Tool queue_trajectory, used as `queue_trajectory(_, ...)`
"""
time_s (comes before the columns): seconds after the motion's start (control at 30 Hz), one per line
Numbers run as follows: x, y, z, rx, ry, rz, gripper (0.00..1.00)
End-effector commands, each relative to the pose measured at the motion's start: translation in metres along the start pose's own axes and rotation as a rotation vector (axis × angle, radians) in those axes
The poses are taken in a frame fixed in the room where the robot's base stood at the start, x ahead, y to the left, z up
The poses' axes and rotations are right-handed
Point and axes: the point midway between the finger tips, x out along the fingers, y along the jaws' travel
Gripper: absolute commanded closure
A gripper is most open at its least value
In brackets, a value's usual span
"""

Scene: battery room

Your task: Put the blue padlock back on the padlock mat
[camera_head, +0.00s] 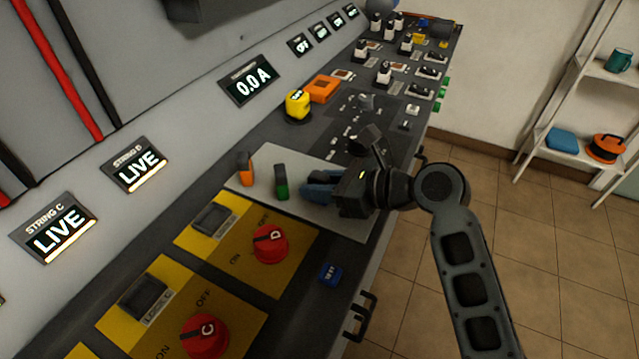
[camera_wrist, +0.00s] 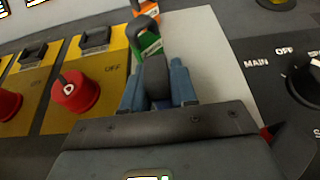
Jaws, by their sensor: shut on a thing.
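My gripper (camera_head: 320,188) is low over the right part of the light grey padlock mat (camera_head: 290,215). It is shut on the blue padlock, whose dark shackle (camera_wrist: 156,76) shows between the bluish fingers in the wrist view. Most of its body is hidden by the fingers, and I cannot tell whether it touches the mat. A green padlock (camera_head: 281,190) with a dark shackle stands upright on the mat just left of my gripper. An orange padlock (camera_head: 246,175) stands farther left. Both also show ahead of the fingers in the wrist view, green (camera_wrist: 150,45) and orange (camera_wrist: 148,10).
Yellow panels with red knobs D (camera_head: 270,243) and C (camera_head: 205,336) lie nearer on the console. A blue button (camera_head: 330,273) sits by the front edge. A dark panel with a black rotary knob (camera_wrist: 305,80) is beside the mat. A yellow knob (camera_head: 298,104) stands behind.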

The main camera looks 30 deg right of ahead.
Motion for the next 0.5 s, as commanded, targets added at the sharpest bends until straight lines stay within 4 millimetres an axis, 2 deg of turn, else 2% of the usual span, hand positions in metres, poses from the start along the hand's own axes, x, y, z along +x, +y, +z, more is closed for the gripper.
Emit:
queue_trajectory(0.17, 0.0004, 0.0, -0.0007, 0.0, 0.0, 0.0, 1.0)
queue_trajectory(0.2, 0.0006, 0.0, -0.0013, 0.0, 0.0, 0.0, 0.71)
queue_trajectory(0.43, 0.0006, -0.0001, -0.0012, 0.0, 0.0, 0.0, 0.49)
queue_trajectory(0.5, 0.0006, -0.0001, -0.0012, 0.0, 0.0, 0.0, 0.47)
